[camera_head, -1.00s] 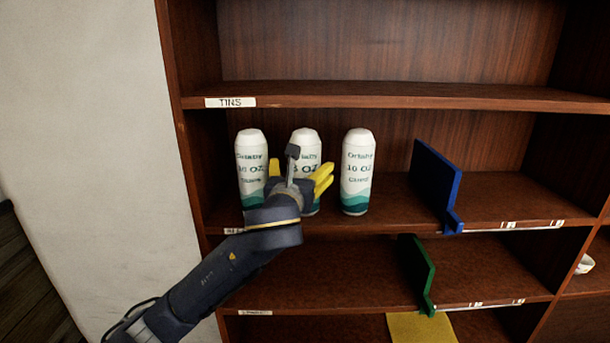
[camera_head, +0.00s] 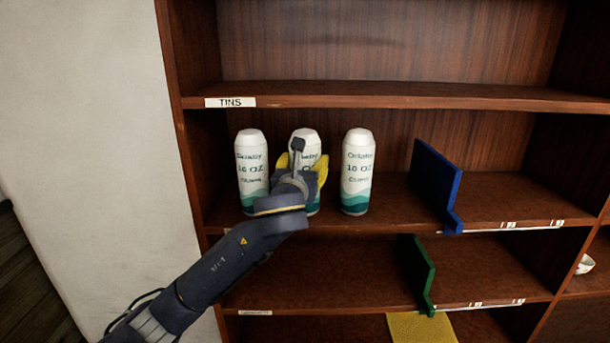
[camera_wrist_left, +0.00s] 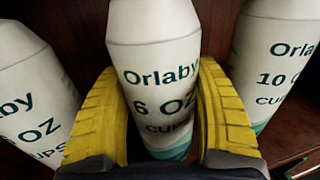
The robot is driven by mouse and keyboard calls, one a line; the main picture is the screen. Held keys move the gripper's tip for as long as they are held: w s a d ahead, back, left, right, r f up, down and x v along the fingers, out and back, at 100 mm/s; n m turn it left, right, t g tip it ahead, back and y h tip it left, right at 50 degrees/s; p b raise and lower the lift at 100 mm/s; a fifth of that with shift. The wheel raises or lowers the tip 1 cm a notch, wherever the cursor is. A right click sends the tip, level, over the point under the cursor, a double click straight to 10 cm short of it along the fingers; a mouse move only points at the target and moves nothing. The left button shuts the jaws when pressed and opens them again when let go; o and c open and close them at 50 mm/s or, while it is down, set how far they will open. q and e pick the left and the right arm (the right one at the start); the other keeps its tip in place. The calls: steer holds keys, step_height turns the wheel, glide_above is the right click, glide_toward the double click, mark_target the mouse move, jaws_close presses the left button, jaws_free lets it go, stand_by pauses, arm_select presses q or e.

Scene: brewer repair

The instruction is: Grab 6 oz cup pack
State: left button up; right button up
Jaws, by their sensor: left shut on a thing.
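Three white cup packs with teal wave bottoms stand upright on the shelf below the TINS label. The middle one is the 6 oz cup pack (camera_head: 304,137); its "Orlaby 6 OZ CUPS" print shows in the left wrist view (camera_wrist_left: 155,75). My left gripper (camera_head: 308,162) is shut on this pack, with a yellow finger on each side; the fingers also frame it in the left wrist view (camera_wrist_left: 163,118). The gripper hides much of the pack's front in the head view. My right gripper is in neither view.
A 16 oz pack (camera_head: 252,165) stands close on the left, and a 10 oz pack (camera_head: 357,172) on the right. A blue divider (camera_head: 436,180) stands further right. The shelf board above (camera_head: 400,95) limits height. Bare shelf lies between the right pack and divider.

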arm_select(q)
steer(key=c, duration=0.7)
